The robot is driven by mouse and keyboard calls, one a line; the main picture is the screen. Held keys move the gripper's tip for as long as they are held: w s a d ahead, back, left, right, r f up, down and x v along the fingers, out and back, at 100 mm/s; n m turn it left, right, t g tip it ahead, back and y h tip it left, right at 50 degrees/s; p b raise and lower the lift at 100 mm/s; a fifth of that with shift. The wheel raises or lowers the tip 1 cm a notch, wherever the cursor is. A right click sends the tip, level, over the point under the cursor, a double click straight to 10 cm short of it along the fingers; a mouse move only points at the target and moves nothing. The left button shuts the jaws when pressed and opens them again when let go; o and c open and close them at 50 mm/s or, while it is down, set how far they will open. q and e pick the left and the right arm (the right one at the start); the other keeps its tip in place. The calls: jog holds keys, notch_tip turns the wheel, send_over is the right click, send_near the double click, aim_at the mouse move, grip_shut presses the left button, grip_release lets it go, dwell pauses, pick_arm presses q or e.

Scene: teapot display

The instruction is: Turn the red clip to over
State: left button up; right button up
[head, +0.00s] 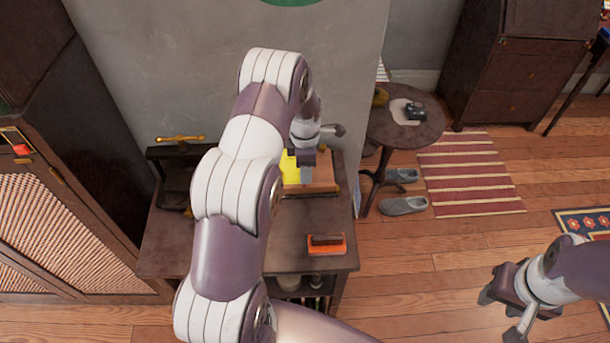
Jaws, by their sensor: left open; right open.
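An orange-red object with a dark brown top (326,244) lies near the front right of the dark wooden table (180,240). It may be the red clip; I cannot tell for sure. My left gripper (306,172) is over the back of this table, beside a yellow piece (291,167) on a wooden block (322,177). It is open, and its fingers are small and partly hidden by my arm. My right gripper (500,312) is open and empty above the floor at the lower right, far from the table.
A black item with a brass bar (180,139) stands at the table's back left. A dark cabinet (55,230) is close on the left. A round side table (432,127) holds a small dark object (415,111). Slippers (404,205) and a striped rug (470,185) lie on the floor.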

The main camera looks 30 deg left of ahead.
pick_arm(q)
notch_tip(320, 180, up, 9)
jog(key=shift+f+b, duration=0.15)
jog(key=shift+b, duration=0.25)
